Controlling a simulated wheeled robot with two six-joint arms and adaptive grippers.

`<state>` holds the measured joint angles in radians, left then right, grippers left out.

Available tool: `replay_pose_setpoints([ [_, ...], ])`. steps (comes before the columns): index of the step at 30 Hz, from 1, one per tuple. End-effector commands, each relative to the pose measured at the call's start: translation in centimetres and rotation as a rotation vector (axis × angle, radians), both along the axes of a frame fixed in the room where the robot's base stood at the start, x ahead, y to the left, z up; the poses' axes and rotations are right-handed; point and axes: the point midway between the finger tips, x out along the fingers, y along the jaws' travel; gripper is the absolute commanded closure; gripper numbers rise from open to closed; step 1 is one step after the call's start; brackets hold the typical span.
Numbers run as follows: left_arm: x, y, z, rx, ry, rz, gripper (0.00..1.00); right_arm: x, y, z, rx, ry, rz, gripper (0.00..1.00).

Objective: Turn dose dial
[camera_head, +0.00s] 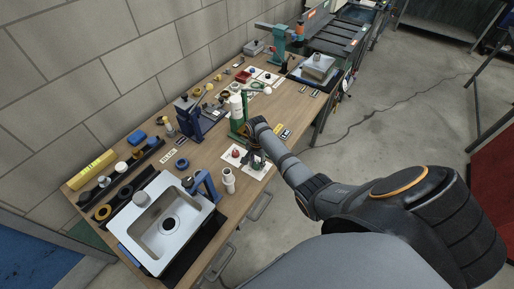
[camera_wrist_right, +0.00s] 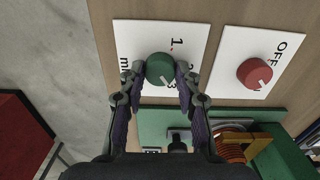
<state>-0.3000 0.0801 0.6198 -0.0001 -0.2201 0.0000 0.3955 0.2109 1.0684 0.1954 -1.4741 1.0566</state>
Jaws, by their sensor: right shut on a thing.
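The dose dial is a green round knob (camera_wrist_right: 160,69) with a pale pointer mark, on a white card with "1", "3" and "ml" printed on it, in the right wrist view. My right gripper (camera_wrist_right: 160,76) has its two fingers on either side of the green knob and is shut on it. In the head view my right gripper (camera_head: 256,160) is low over the front edge of the bench, and the knob is hidden there. My left gripper does not show in either view.
A red knob (camera_wrist_right: 254,74) on a white card marked "OFF" sits beside the green one. A green stand (camera_wrist_right: 210,118) with a copper coil (camera_wrist_right: 236,146) is close to my gripper. A steel sink (camera_head: 150,238) and a white bottle (camera_head: 228,181) stand along the bench (camera_head: 205,158).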

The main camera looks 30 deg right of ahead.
Motion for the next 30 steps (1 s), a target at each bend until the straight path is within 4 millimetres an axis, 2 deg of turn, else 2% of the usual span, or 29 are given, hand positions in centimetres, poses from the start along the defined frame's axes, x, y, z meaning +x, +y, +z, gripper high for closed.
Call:
replay_pose_setpoints([
  [6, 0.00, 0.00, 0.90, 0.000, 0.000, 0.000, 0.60, -0.04, 0.01, 0.09, 0.000, 0.001, -0.071, 0.98],
  [23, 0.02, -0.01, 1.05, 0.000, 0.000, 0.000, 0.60, 0.01, -0.01, -0.02, 0.000, 0.000, -0.102, 0.98],
  [24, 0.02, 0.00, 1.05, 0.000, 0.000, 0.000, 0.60, 0.01, -0.01, -0.02, 0.000, 0.000, -0.102, 0.64],
  [28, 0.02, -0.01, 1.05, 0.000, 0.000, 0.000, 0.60, 0.01, -0.01, -0.01, 0.000, 0.000, -0.101, 0.47],
  [30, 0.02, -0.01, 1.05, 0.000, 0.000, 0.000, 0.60, 0.01, -0.01, -0.01, 0.000, 0.000, -0.101, 0.44],
])
